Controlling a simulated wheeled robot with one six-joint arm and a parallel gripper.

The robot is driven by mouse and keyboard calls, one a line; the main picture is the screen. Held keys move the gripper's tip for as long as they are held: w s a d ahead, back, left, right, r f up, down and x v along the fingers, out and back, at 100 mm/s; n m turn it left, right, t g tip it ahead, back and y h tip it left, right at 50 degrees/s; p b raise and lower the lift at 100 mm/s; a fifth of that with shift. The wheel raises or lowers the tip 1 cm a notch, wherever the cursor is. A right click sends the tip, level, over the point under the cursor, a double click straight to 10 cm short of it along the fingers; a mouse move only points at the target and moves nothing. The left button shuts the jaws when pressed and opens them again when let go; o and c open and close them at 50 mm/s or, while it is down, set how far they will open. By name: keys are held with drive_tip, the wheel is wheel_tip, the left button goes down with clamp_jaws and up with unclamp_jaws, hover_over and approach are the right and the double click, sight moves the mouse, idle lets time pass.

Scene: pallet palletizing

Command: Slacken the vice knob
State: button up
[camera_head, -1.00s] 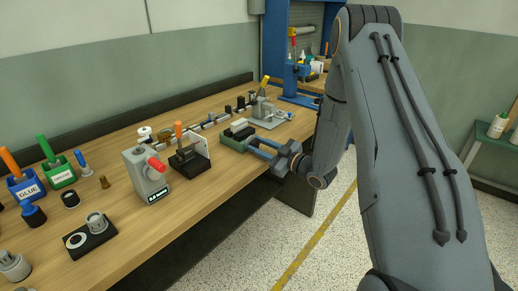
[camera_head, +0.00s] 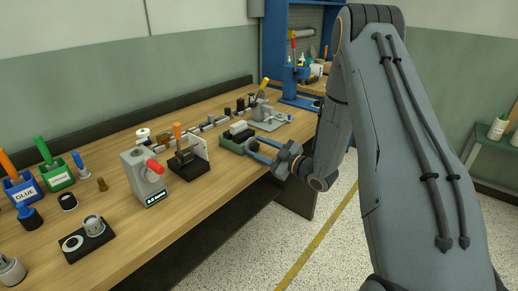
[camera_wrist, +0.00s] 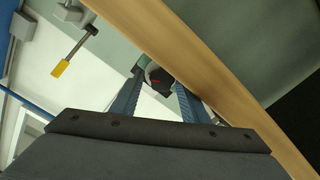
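A green vice (camera_head: 236,137) with dark and pale parts on top stands near the front edge of the bench. My gripper (camera_head: 256,147) reaches in from the right, with its two blue fingers pointing at the vice and spaced apart. In the wrist view, a round dark knob with a red mark (camera_wrist: 160,76) shows between the far ends of my gripper's fingers (camera_wrist: 158,84). The fingers lie on both sides of it. I cannot tell whether they touch it or leave a small gap.
The wooden bench (camera_head: 213,190) runs along the wall, and its edge (camera_wrist: 215,65) passes close to my right finger. A grey box with a red knob (camera_head: 146,176) and a black fixture (camera_head: 190,163) stand nearer. A grey fixture (camera_head: 268,117) stands behind the vice.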

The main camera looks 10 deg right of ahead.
drive_tip(key=shift+o, duration=0.2)
drive_tip(key=shift+a, duration=0.15)
drive_tip(key=shift+m, duration=0.3)
drive_tip(key=m+p, duration=0.2)
drive_tip(key=m, duration=0.1)
drive_tip(key=shift+m, duration=0.3)
drive_tip(key=m+p, duration=0.3)
drive_tip(key=m, duration=0.3)
drive_tip(key=shift+w+r+m, duration=0.1)
drive_tip(key=shift+m, duration=0.2)
drive_tip(key=s+d+g+h+b, duration=0.35)
drive_tip(key=s+d+h, duration=0.2)
drive_tip(key=h, duration=0.25)
drive_tip(key=s+a+f+m+g+h+b, duration=0.1)
drive_tip(key=s+g, duration=0.4)
drive_tip(key=s, duration=0.8)
drive_tip(key=s+a+f+m+g+h+b, duration=0.1)
drive_tip(key=s+a+g+b, duration=0.3)
drive_tip(key=s, duration=0.9)
drive_tip(key=shift+s+f+m+g+h+b, duration=0.4)
drive_tip(key=shift+f+g+b, duration=0.25)
drive_tip(key=shift+b, duration=0.6)
